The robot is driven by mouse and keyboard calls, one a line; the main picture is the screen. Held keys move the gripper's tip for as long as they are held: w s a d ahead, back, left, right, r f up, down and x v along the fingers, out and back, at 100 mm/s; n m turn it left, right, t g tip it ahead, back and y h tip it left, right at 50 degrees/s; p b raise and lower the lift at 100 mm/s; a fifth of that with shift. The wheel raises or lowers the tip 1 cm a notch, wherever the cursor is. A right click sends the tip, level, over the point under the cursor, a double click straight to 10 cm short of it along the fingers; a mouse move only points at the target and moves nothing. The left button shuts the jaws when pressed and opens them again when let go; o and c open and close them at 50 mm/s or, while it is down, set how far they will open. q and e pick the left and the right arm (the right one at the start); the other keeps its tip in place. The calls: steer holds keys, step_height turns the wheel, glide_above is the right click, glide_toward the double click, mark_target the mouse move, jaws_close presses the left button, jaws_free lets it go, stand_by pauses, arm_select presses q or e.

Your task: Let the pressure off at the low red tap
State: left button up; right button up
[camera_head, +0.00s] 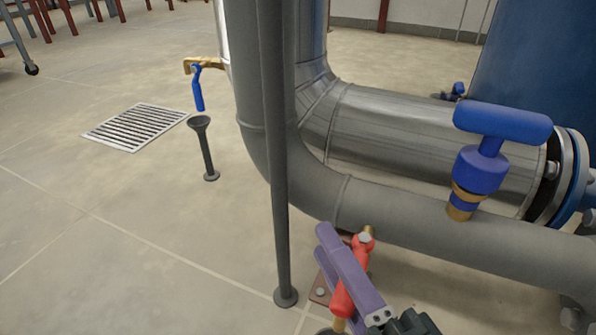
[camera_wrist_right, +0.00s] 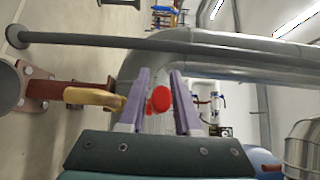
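The low red tap (camera_head: 361,247) is at the bottom centre of the head view, below the large grey pipe, with brass at its upper end and below its lever. My right gripper (camera_head: 325,240) has purple fingers that reach the red lever from the lower right. In the right wrist view the rounded red end of the lever (camera_wrist_right: 158,99) sits between the two fingers (camera_wrist_right: 161,78). My left gripper is not in view.
A thin grey post (camera_head: 278,170) stands just left of the gripper. The grey pipe (camera_head: 430,235) runs above it, carrying a blue T-handle valve (camera_head: 490,150). A blue-lever brass tap (camera_head: 198,85) hangs over a funnel drain (camera_head: 203,140). Open floor lies left, with a floor grate (camera_head: 135,127).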

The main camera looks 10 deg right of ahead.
jaws_close()
stand_by(1.1)
